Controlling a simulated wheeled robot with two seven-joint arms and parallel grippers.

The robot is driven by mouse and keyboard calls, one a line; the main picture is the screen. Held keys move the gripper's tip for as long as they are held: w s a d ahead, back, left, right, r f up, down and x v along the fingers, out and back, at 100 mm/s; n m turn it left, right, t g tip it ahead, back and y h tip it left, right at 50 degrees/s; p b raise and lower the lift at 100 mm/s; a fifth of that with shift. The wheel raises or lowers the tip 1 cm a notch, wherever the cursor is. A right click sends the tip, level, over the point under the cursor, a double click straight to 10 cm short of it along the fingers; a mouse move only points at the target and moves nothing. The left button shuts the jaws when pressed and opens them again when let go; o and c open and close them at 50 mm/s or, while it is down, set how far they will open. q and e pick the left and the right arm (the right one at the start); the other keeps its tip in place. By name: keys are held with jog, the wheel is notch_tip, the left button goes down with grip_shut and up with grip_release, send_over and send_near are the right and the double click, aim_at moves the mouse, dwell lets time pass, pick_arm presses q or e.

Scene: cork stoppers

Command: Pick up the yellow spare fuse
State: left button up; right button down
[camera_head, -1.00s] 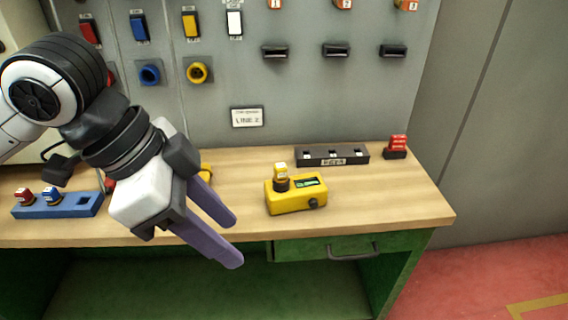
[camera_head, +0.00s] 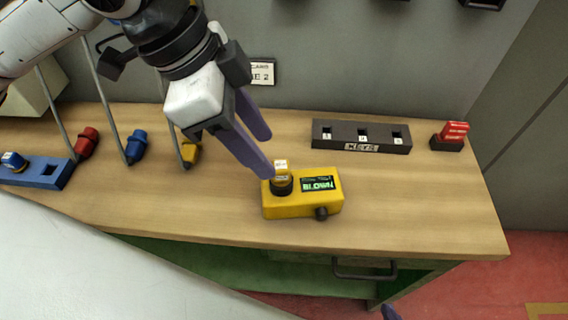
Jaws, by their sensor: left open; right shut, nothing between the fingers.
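The yellow spare fuse (camera_head: 281,180), with a pale label on top, stands upright in the dark round socket of a yellow tester box (camera_head: 292,206). The box has a lit green display and sits on the wooden bench. My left gripper (camera_head: 266,154) is open and empty, its purple fingers slanting down from the upper left. One fingertip appears close to the fuse's left side, but I cannot tell if they touch. The fuse is not between the fingers. Only a small purple tip of my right gripper (camera_head: 390,313) shows at the bottom edge; it is shut.
A black key rack (camera_head: 362,147) and a red fuse on a dark base (camera_head: 451,137) stand behind right. Red (camera_head: 86,142), blue (camera_head: 136,147) and yellow (camera_head: 190,153) corded plugs and a blue rack (camera_head: 45,172) are left. The bench (camera_head: 430,205) is clear right of the tester.

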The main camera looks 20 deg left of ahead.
aim_at(277, 165)
pick_arm(q)
jog(key=x, duration=0.6)
jog(key=shift+w+a+f+b, duration=0.1)
jog(key=shift+w+f+b, duration=0.2)
jog(key=shift+b, duration=0.1)
jog(key=shift+c, duration=0.4)
jog(key=c, duration=0.9)
